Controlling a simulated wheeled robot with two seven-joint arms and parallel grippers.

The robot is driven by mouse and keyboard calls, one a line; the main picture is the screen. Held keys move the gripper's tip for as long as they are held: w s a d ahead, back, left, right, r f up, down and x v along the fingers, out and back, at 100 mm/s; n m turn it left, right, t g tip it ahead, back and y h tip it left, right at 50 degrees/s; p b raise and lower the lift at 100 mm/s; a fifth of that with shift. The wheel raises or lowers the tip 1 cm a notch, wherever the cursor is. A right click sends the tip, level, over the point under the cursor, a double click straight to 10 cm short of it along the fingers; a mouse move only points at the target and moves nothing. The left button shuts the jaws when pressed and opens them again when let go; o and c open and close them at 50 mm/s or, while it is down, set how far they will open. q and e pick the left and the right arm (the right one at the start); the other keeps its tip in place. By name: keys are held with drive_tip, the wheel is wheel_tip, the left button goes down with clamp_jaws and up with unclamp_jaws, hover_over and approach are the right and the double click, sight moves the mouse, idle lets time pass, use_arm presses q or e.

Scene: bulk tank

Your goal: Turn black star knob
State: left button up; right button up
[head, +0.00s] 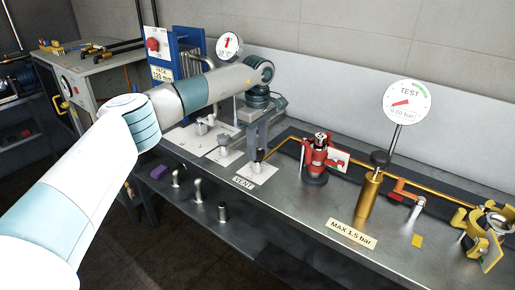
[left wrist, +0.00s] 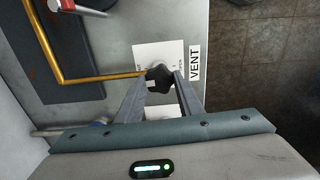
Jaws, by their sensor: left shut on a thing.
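The black star knob (left wrist: 159,78) sits on a white plate (left wrist: 150,54) beside the VENT label (left wrist: 195,62) in the left wrist view. My left gripper (left wrist: 160,84) is shut on the knob, with one finger on each side of it. In the head view my left gripper (head: 260,150) points down at the knob (head: 258,155), which shows only as a small dark shape by the fingertips. The VENT label (head: 243,182) lies at the bench's front edge. My right gripper is not in view.
A brass pipe (head: 283,143) runs from the knob toward a red valve body (head: 318,158). A TEST gauge (head: 407,101) stands above a brass cylinder (head: 370,196) to the right. The steel bench (head: 300,210) has bare room at its front.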

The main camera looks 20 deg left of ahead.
sight(258, 151)
use_arm(q)
drive_tip(key=shift+w+r+m, duration=0.1)
drive_tip(key=shift+r+m, duration=0.05)
drive_tip(key=shift+m, duration=0.15)
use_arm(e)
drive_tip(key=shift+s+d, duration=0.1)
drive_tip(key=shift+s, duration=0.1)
use_arm(q)
drive_tip(key=o, duration=0.9)
drive_tip(key=shift+o, duration=0.8)
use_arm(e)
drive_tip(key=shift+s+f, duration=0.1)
use_arm(q)
drive_tip(key=shift+r, duration=0.55)
wheel_tip(258, 151, up, 16)
drive_tip(key=b, duration=0.1)
drive_tip(key=shift+b, duration=0.35)
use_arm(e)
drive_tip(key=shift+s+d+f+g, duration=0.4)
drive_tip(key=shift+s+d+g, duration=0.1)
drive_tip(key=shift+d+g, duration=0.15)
